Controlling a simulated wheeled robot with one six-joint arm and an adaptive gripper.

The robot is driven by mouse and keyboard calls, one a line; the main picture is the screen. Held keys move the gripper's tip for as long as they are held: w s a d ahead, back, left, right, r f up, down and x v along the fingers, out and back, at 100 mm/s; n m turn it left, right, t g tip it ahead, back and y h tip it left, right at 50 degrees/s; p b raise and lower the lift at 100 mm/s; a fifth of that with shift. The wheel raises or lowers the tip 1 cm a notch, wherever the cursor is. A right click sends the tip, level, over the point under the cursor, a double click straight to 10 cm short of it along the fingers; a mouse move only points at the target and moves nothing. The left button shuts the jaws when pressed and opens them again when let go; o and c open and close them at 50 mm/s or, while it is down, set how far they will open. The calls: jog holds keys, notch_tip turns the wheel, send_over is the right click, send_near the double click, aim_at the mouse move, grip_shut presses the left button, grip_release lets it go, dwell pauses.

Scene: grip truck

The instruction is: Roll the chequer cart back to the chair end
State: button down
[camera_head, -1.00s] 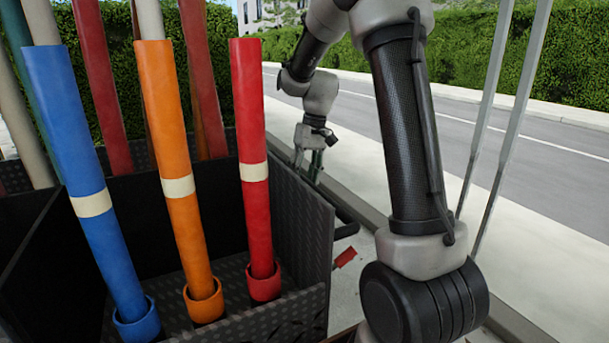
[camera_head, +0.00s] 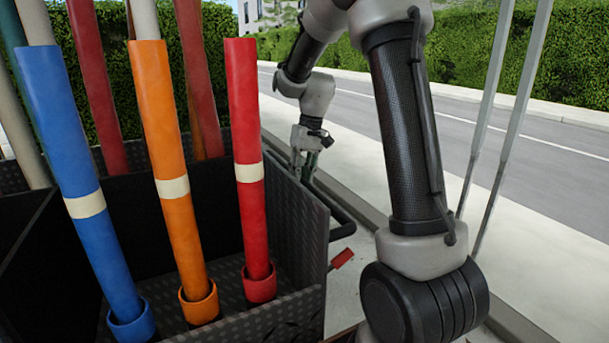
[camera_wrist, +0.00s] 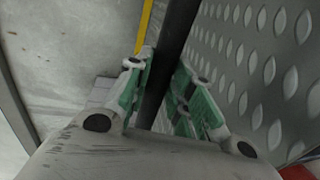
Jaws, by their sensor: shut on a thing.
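The chequer cart (camera_head: 301,232) is a dark box with raised diamond-pattern plate walls at the left and centre of the head view. A black handle bar (camera_head: 341,212) runs along its right side. My gripper (camera_head: 304,172) is at the far end of that side, small in the head view. In the wrist view, the green-padded fingers (camera_wrist: 158,105) of my gripper are shut on the dark bar (camera_wrist: 179,35), beside the chequer wall (camera_wrist: 262,65). No chair shows in these views.
Blue (camera_head: 70,150), orange (camera_head: 160,120) and red (camera_head: 245,120) tubes with cream bands stand tilted in the cart. A small red piece (camera_head: 342,258) sticks out low at its right. Pale pavement (camera_head: 375,190), a kerb and a road (camera_head: 540,150) lie to the right; hedges stand behind.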

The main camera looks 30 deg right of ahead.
jog(key=a, duration=4.9)
jog(key=shift+a, duration=0.15)
jog(key=shift+w+a+r, duration=0.1)
jog(key=c, duration=1.3)
grip_release()
jog(key=shift+a, duration=0.15)
jog(key=shift+o, duration=0.2)
notch_tip(320, 180, up, 12)
jog(key=d, duration=0.2)
jog(key=shift+d, duration=0.3)
